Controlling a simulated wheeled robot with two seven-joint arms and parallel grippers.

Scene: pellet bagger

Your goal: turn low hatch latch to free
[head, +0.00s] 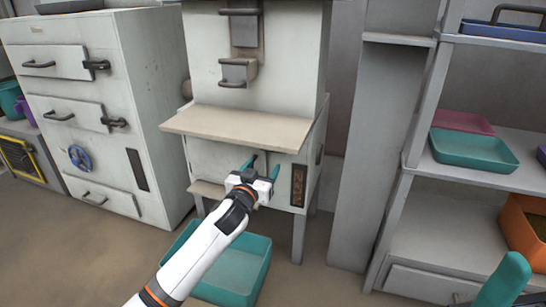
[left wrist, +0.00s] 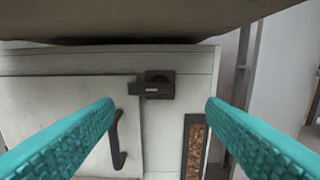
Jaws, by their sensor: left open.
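The low hatch (left wrist: 65,125) is a pale panel with a dark upright handle (left wrist: 117,142) in the left wrist view. Its dark latch (left wrist: 153,87) sits at the hatch's upper right corner, with a bar lying level leftward across the hatch edge from a rounded block. My left gripper (left wrist: 160,105) is open, its teal fingers either side of the latch and not touching it. In the head view the left gripper (head: 262,166) is in front of the machine's lower body and hides the latch. A teal finger, seemingly my right gripper (head: 503,281), shows at the lower right corner.
A ledge (head: 240,126) juts out just above the left gripper. A framed brown window strip (head: 299,186) is right of the hatch. A teal bin (head: 256,248) stands on the floor below. A cabinet (head: 150,110) is at left, shelves with trays (head: 473,151) at right.

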